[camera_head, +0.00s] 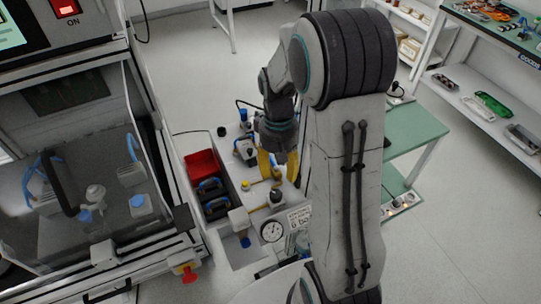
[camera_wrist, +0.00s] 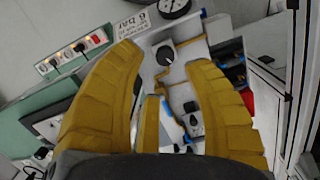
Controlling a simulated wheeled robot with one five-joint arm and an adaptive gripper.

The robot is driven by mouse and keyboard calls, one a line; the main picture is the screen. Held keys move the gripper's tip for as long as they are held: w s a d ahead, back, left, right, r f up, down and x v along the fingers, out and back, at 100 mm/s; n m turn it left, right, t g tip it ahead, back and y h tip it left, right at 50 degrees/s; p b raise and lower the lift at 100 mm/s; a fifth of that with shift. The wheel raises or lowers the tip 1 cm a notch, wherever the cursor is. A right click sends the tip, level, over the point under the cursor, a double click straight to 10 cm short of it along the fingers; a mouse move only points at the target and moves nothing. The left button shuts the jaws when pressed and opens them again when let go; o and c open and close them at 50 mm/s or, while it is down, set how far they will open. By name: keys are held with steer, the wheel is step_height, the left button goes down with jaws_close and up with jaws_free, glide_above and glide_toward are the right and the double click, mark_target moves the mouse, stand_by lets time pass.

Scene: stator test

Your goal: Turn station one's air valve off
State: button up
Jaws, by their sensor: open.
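My gripper (camera_head: 280,178) hangs over the bench beside the machine, its yellow fingers spread and pointing down. In the wrist view the gripper (camera_wrist: 166,56) is open, with nothing held. Between and beyond its fingertips is a round black knob (camera_wrist: 165,55) on brass-coloured fittings. The knob also shows in the head view (camera_head: 276,195), just below the fingertips, and looks apart from them. A dial gauge (camera_head: 272,231) and a "6 bar" label (camera_head: 299,218) are close by. I cannot tell which fitting is station one's air valve or how it is set; the fingers hide part of the fittings.
A red bin (camera_head: 202,164) and dark blue-edged bins stand left of the fittings. The machine enclosure (camera_head: 90,180) is further left. A green-topped table (camera_head: 415,130) is right of my arm. A switch strip (camera_wrist: 78,48) shows in the wrist view.

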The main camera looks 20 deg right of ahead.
steer(key=w+d+f, duration=0.4)
steer(key=w+f, duration=0.3)
steer(key=w, duration=0.2)
steer(key=n+t, duration=0.1)
glide_above(272, 162)
steer(key=shift+w+d+f, duration=0.15)
steer(key=shift+f, duration=0.4)
steer(key=shift+w+d+f, duration=0.1)
steer(key=shift+w+f, duration=0.05)
steer(key=shift+f, duration=0.4)
steer(key=shift+w+d, duration=0.1)
steer(key=shift+w, duration=0.25)
steer(key=shift+w+f+n+t, duration=0.1)
steer(key=shift+w+n+t, duration=0.05)
steer(key=shift+n+t, duration=0.15)
steer(key=shift+f+p, duration=0.45)
steer(key=shift+f, duration=2.9)
jaws_close()
